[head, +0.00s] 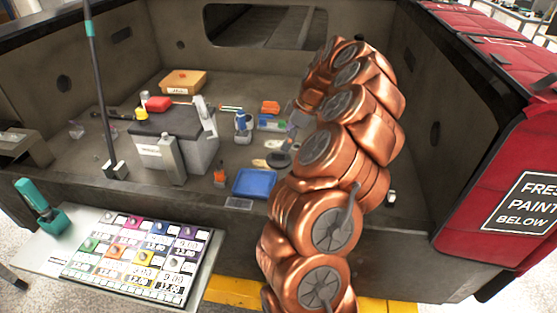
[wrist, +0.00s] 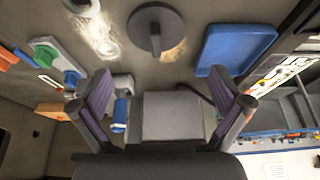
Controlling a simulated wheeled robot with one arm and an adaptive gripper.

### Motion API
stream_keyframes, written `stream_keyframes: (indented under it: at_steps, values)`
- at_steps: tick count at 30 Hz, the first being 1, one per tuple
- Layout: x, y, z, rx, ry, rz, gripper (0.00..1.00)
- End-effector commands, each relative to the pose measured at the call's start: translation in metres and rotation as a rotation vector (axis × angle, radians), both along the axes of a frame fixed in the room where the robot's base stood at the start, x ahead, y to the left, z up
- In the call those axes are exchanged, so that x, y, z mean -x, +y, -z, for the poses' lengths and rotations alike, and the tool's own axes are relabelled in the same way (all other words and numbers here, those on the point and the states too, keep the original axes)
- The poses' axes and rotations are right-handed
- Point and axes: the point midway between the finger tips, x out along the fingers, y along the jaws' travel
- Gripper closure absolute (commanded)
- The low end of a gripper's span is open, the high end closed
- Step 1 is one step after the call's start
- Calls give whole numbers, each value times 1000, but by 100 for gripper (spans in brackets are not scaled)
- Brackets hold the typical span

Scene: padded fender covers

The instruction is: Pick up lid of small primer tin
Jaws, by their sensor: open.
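A dark round lid-like disc with an upright knob (wrist: 155,28) lies on the grey floor of the truck bed, at the top of the wrist view. It appears to be the tin's lid; I cannot read any label. In the head view the dark disc (head: 279,159) lies just left of my copper arm. My gripper (wrist: 160,76) is open and empty, its two purple-padded fingers wide apart, with the disc beyond the fingertips. In the head view my gripper (head: 293,131) is partly hidden by my arm, above and close to the disc. I cannot make out the tin itself.
A blue tray (head: 255,183) lies beside the disc, also in the wrist view (wrist: 236,46). Pale smears lie around the disc.

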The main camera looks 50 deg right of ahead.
Motion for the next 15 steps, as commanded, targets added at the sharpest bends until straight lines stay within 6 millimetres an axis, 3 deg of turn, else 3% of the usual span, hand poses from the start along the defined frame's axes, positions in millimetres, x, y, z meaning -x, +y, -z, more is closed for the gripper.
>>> stream_keyframes:
  at_steps: [15]
  values:
    - [-13,5,37,1,3,0,0]
